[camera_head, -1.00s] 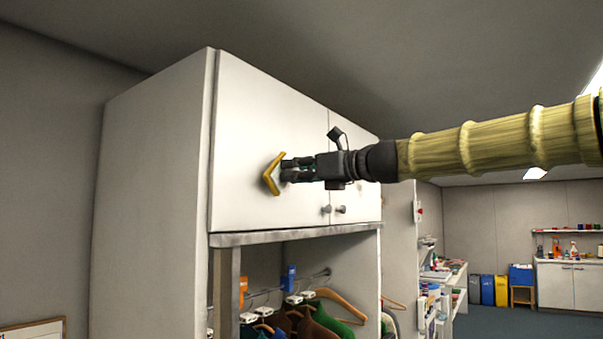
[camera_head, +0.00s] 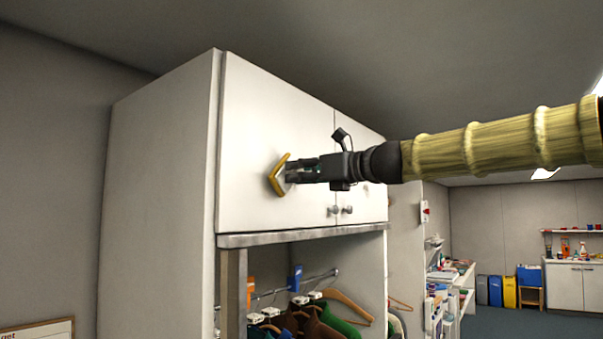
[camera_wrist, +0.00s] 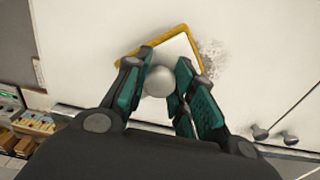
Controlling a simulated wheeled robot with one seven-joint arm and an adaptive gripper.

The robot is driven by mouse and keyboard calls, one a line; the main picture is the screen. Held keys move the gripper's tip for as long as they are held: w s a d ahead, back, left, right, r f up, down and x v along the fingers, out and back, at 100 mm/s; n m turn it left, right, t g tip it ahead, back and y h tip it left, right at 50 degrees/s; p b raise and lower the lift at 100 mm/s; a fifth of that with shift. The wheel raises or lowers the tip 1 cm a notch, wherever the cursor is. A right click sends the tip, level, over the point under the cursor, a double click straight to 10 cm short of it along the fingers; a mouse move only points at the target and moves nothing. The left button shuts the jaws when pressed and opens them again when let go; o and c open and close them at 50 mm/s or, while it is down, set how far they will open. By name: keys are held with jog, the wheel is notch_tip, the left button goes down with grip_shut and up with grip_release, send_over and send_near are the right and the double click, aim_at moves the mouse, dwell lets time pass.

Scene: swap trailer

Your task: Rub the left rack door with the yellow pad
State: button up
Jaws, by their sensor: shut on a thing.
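The yellow pad (camera_head: 277,175) is at the left rack door (camera_head: 255,110), over its lower middle part. Its edge appears tilted in the head view, and I cannot tell whether its whole face touches the door. My gripper (camera_head: 291,171) reaches in from the right and is shut on the pad's handle. In the wrist view the yellow-rimmed pad (camera_wrist: 181,41) lies beyond the fingers (camera_wrist: 160,85), which close around a round grey knob (camera_wrist: 159,82). A dark speckled smudge (camera_wrist: 210,58) shows on the door just right of the pad.
Two round door knobs (camera_head: 340,210) sit near the door's lower right, by the seam with the right door (camera_head: 366,160). Below the doors is an open rack with clothes hangers (camera_head: 345,305). Shelves with supplies (camera_head: 448,285) stand further back at right.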

jog(key=shift+x, duration=0.8)
jog(key=shift+r+p, duration=0.1)
jog(key=shift+p, duration=0.25)
jog(key=w+d+p, duration=0.6)
jog(key=w, duration=0.2)
jog(key=shift+w+p, duration=0.3)
jog(key=shift+p, duration=0.1)
dwell(0.9)
jog(key=shift+s+a+b, duration=0.25)
jog(key=shift+s+a, duration=0.25)
jog(key=shift+s, duration=0.25)
jog(key=shift+s+a+b, duration=0.25)
jog(key=shift+s+a, duration=0.25)
jog(key=shift+s, duration=0.2)
jog(key=shift+s, duration=0.1)
